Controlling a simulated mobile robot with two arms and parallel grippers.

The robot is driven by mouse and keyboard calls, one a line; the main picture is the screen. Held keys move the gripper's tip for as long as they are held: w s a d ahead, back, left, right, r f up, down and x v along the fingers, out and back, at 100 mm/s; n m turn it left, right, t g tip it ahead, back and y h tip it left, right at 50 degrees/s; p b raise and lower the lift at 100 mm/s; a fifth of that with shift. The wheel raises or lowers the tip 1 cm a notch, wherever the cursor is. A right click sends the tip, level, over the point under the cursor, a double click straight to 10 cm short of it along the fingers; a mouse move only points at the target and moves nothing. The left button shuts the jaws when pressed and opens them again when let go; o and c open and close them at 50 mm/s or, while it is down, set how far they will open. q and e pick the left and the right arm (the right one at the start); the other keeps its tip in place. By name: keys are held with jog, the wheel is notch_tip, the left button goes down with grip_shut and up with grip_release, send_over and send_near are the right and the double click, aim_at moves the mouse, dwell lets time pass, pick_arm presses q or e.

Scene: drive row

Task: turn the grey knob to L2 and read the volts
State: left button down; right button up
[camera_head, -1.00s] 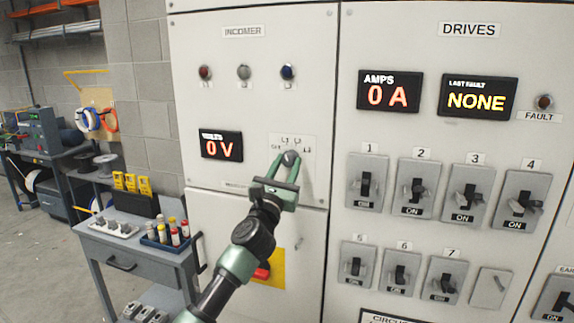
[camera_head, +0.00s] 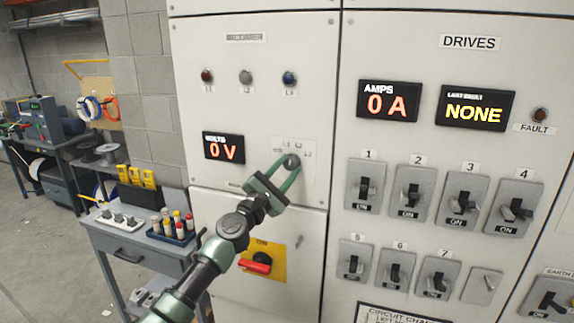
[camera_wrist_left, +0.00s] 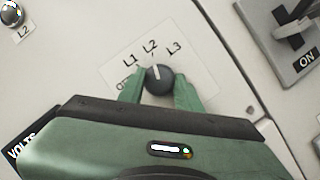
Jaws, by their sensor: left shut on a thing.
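The grey knob (camera_head: 291,161) sits on a small label plate (camera_head: 308,172) on the INCOMER panel. My left gripper (camera_head: 286,168) is shut on it, one finger on each side. In the left wrist view the knob (camera_wrist_left: 159,80) shows a white pointer mark that points up toward the L2 label (camera_wrist_left: 150,47). The labels L1 (camera_wrist_left: 131,61) and L3 (camera_wrist_left: 174,48) lie on either side, and the off label is partly hidden by a finger. The volts display (camera_head: 224,148) reads 0 V. My right gripper is not in view.
A red handle (camera_head: 256,263) on a yellow plate (camera_head: 278,258) is below the knob, close to my left arm. Breaker switches (camera_head: 365,186) fill the DRIVES panel at right.

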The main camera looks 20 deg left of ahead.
pick_arm(q)
jog(key=shift+r+m, duration=0.1)
jog(key=shift+m, duration=0.3)
jog(key=c, duration=1)
grip_release()
jog(key=v, duration=0.7)
jog(key=shift+s+a+p, duration=0.2)
jog(key=shift+s+p, duration=0.15)
jog(key=shift+f, duration=0.25)
